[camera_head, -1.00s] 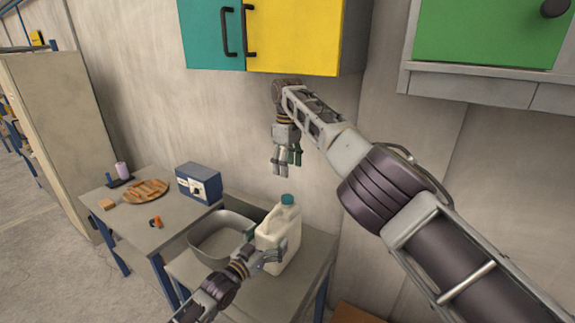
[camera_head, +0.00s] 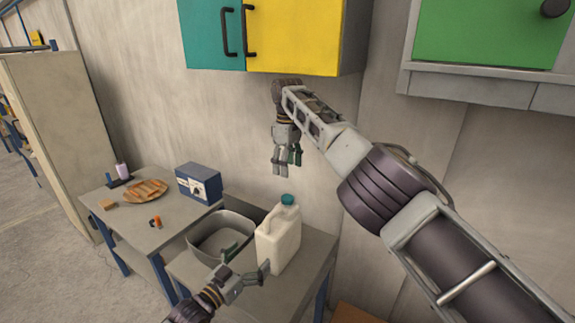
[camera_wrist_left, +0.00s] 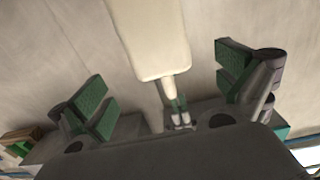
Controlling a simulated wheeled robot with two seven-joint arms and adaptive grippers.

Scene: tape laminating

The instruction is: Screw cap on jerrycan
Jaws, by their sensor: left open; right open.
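The white jerrycan (camera_head: 279,240) stands upright near the wall end of the grey table. The teal cap (camera_head: 288,199) sits on its neck; how tightly cannot be told. My left gripper (camera_head: 249,262) is open, in front and to the left of the jerrycan's lower part, apart from it or nearly so. In the left wrist view the pale jerrycan (camera_wrist_left: 152,40) lies between and beyond the open green-padded fingers. My right gripper (camera_head: 287,164) is open and empty, pointing down above the cap, with a clear gap.
A grey basin (camera_head: 205,236) is left of the jerrycan. On the left table are a blue box (camera_head: 199,184), a round tray (camera_head: 133,192) with brown pieces, a small orange item (camera_head: 155,222) and a lilac cylinder (camera_head: 122,169). Yellow and teal cabinets (camera_head: 295,35) hang above.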

